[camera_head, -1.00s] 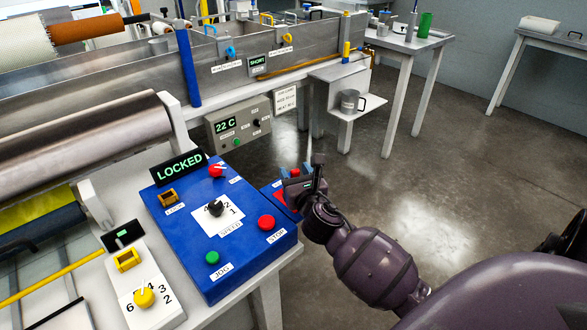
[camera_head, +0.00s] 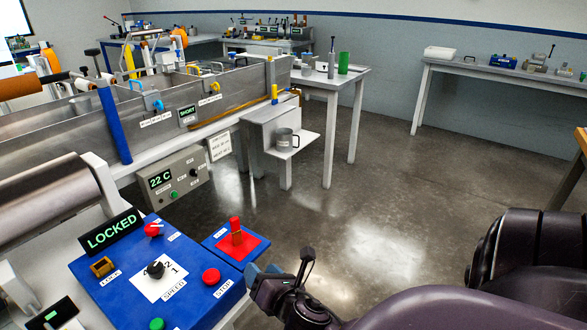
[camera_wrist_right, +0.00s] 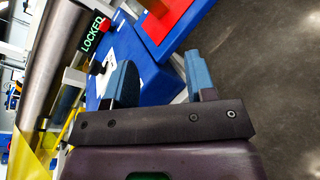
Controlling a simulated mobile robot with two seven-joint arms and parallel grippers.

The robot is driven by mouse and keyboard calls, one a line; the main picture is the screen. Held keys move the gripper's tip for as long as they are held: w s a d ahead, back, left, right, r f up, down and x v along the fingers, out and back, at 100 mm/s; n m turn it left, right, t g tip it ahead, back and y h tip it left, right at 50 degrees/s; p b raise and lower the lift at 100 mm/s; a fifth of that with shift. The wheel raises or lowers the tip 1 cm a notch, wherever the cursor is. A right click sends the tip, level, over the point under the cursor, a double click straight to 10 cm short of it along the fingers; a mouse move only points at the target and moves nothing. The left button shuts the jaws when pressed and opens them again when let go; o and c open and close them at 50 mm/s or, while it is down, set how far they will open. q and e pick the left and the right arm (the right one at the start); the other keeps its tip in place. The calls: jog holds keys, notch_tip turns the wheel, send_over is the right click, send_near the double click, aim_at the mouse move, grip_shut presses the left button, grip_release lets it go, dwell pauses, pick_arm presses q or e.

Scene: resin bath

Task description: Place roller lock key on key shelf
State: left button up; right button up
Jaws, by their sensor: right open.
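The red roller lock key (camera_head: 236,228) stands upright on the red pad of the small blue key shelf (camera_head: 224,256), beside the blue control box, in the head view. Its handle is red and its lower part looks brownish. My right gripper (camera_head: 263,270) is apart from the key, to its lower right, open and empty. In the right wrist view the two blue fingers of this gripper (camera_wrist_right: 162,80) are spread with nothing between them, and the red pad (camera_wrist_right: 168,17) shows beyond them at the top. My left gripper is not in view.
The blue control box (camera_head: 185,285) has a LOCKED sign (camera_head: 110,232), a brass lock socket (camera_head: 102,266), a speed knob and buttons. A metal mug (camera_head: 286,139) stands on a low white stand behind. Open floor (camera_head: 370,220) lies to the right.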

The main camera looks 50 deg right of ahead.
jog(key=s+a+f+m+g+y, duration=0.2)
jog(key=s+f+m, duration=0.4)
jog(key=m, duration=0.6)
jog(key=s+a+f+m+g+y, duration=0.2)
jog(key=s+a+f+m, duration=0.2)
jog(key=s+m, duration=0.5)
jog(key=f+m, duration=0.2)
jog(key=m, duration=0.1)
jog(key=shift+s+m+g+y, duration=0.3)
jog(key=shift+s+m+g, duration=0.1)
jog(key=shift+a, duration=0.1)
pick_arm(q)
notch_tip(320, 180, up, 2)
jog(key=p, duration=0.3)
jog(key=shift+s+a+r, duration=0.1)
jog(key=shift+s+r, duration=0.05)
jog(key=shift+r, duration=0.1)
pick_arm(e)
jog(key=shift+s+d+r, duration=0.1)
jog(key=shift+d+r, duration=0.05)
jog(key=shift+r, duration=0.5)
jog(key=shift+s+d+r, duration=0.1)
jog(key=shift+r, duration=0.5)
jog(key=shift+w+r+t, duration=0.2)
jog(key=shift+w+t, duration=0.1)
jog(key=shift+s+f, duration=0.2)
jog(key=shift+s, duration=0.2)
